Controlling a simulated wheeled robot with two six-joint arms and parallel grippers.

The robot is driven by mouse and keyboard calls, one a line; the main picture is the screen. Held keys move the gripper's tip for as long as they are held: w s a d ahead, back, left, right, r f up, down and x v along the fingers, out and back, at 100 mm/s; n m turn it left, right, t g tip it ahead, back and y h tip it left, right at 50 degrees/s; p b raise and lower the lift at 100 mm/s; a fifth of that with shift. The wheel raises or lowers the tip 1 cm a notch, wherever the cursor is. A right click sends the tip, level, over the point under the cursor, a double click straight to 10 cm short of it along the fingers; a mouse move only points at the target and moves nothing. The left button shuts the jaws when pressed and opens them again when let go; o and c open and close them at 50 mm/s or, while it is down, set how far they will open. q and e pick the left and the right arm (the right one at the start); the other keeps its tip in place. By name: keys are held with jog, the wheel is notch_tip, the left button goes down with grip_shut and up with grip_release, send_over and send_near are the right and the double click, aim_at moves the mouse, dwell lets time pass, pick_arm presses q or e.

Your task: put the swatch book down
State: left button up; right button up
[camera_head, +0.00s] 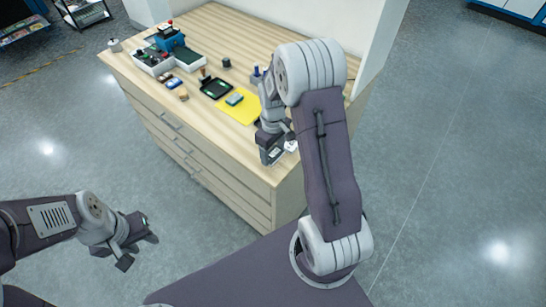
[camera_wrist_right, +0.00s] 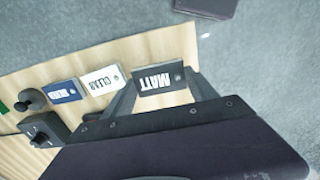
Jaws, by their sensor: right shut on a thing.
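My right gripper (camera_head: 272,150) is over the near right corner of the wooden counter. In the right wrist view its two fingers (camera_wrist_right: 160,90) close on a dark swatch book marked MATT (camera_wrist_right: 158,78). Whether the book touches the counter I cannot tell. A white swatch book marked CLEAR (camera_wrist_right: 102,81) and a blue one (camera_wrist_right: 63,92) lie in a row beside it. In the head view the right gripper and arm hide most of this area. My left gripper (camera_head: 138,250) is open and empty, low in front of the counter.
The counter (camera_head: 225,150) has drawers in front. A white panel (camera_head: 378,45) stands at the right.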

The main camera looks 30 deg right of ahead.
jog(key=s+a+r+b, duration=0.1)
jog(key=s+a+r, duration=0.4)
jog(key=s, duration=0.5)
notch_tip(320, 180, up, 2)
jog(key=shift+s+r, duration=0.2)
jog(key=shift+s, duration=0.15)
